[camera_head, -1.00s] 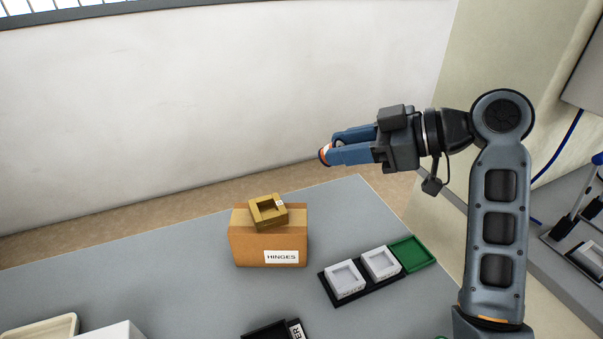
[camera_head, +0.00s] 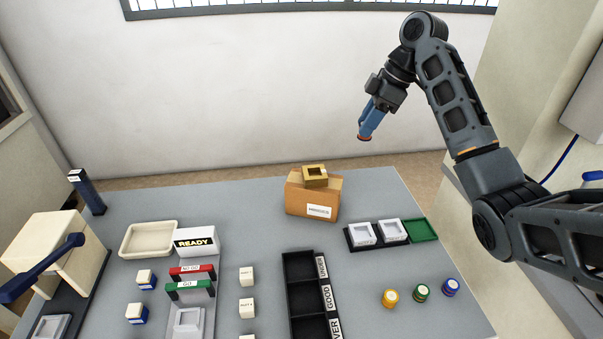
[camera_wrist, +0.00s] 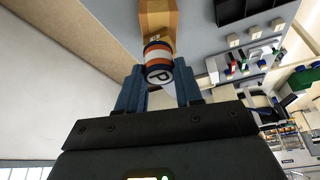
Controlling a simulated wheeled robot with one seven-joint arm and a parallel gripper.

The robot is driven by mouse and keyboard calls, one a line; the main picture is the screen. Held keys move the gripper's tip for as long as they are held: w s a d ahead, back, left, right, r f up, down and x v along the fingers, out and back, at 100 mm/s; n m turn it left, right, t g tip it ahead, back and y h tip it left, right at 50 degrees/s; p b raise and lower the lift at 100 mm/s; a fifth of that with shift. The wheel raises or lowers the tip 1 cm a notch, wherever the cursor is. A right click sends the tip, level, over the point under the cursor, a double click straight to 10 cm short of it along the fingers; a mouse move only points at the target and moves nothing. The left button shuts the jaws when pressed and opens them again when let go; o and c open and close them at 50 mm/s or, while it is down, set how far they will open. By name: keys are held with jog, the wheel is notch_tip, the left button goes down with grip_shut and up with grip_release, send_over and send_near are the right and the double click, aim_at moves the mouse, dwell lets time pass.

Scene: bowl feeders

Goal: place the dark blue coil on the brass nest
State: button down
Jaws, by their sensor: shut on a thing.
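The brass nest (camera_head: 315,181), a square block with a recess, sits on top of a cardboard box (camera_head: 298,202). My gripper (camera_head: 364,134) is shut on a small round coil (camera_wrist: 158,58), above and to the right of the nest in the head view, apart from it. The held coil shows orange and white bands, a dark edge and a pale end face marked with a letter. In the head view only its reddish lower end shows. A dark blue coil (camera_head: 451,288) stands on the table at the right, away from my gripper.
A green coil (camera_head: 421,293) and a yellow coil (camera_head: 390,299) stand left of the blue one. A black tray with two white nests (camera_head: 362,234) and a green tray (camera_head: 423,230) lie right of the box. A black bin (camera_head: 299,267) is in front.

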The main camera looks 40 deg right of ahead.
jog(key=shift+w+a+f+b, duration=0.1)
jog(key=shift+w+a+f, duration=1.05)
jog(key=shift+w+f, duration=0.55)
jog(key=shift+w+a+f+b, duration=0.1)
jog(key=shift+w+a+f, duration=1.2)
jog(key=shift+f, duration=0.65)
jog(key=shift+w+a+f+b, duration=0.1)
jog(key=shift+w+a+f, duration=0.95)
jog(key=shift+w+f, duration=0.7)
jog(key=shift+s+f, duration=0.15)
jog(key=shift+f, duration=0.4)
jog(key=c, duration=0.8)
grip_release()
jog(key=shift+o, duration=0.2)
